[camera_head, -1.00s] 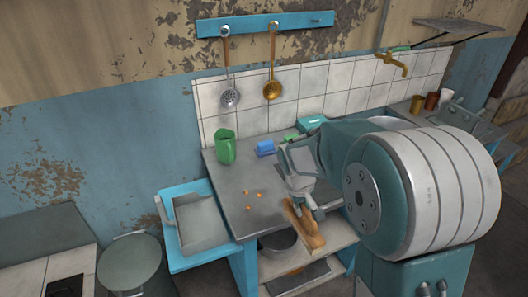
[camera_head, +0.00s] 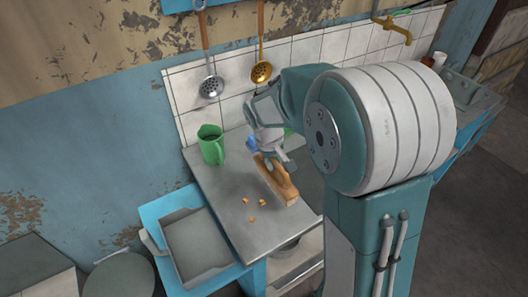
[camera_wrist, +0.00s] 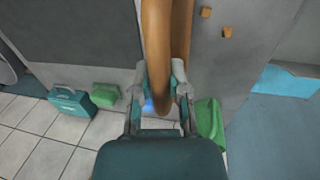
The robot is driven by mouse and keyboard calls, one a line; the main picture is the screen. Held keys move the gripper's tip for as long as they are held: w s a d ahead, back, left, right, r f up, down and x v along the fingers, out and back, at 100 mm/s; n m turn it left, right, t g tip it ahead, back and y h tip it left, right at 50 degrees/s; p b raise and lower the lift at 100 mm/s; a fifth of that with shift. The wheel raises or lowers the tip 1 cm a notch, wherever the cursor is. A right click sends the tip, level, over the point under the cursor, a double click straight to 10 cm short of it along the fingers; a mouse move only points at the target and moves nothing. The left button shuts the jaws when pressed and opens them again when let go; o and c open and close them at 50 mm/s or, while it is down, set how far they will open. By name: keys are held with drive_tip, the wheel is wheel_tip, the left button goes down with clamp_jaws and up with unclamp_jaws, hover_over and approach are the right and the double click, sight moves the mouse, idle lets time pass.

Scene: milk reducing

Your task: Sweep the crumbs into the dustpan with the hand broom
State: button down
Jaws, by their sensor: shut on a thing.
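Several small orange-brown crumbs (camera_head: 252,219) lie on the grey countertop (camera_head: 222,188); two crumbs (camera_wrist: 227,31) show in the wrist view. The wooden hand broom (camera_head: 278,180) is just right of the crumbs, over the counter. My gripper (camera_head: 268,155) is shut on the broom; in the wrist view the fingers (camera_wrist: 158,80) sit on both sides of its brown body (camera_wrist: 168,40). I cannot tell whether the broom touches the counter. The grey dustpan (camera_head: 197,245) is at the left, on a blue side stand (camera_head: 155,213) beside the counter.
A green jug (camera_head: 211,145) stands at the counter's back left. A blue item (camera_head: 251,143) is partly hidden behind my gripper. In the wrist view a teal box (camera_wrist: 70,103) and a green block (camera_wrist: 105,95) stand by the tiles. Ladles (camera_head: 211,86) hang on the wall.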

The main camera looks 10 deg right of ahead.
sight(271, 173)
drive_tip(key=shift+d+f, duration=0.2)
drive_tip(key=shift+f, duration=0.2)
drive_tip(key=f, duration=0.2)
drive_tip(key=a+f, duration=0.1)
drive_tip(key=f, duration=0.1)
drive_tip(key=shift+f, duration=0.1)
drive_tip(key=shift+d+f, duration=0.3)
drive_tip(key=shift+f, duration=0.35)
drive_tip(key=shift+f, duration=0.1)
drive_tip(key=shift+a, duration=0.15)
drive_tip(key=shift+s+a, duration=0.35)
drive_tip(key=shift+a, duration=0.55)
drive_tip(key=shift+s+a, duration=0.35)
drive_tip(key=shift+a, duration=0.55)
drive_tip(key=shift+s+a, duration=0.3)
drive_tip(key=shift+a, duration=0.65)
drive_tip(key=shift+s+a, duration=0.3)
drive_tip(key=shift+a, duration=0.6)
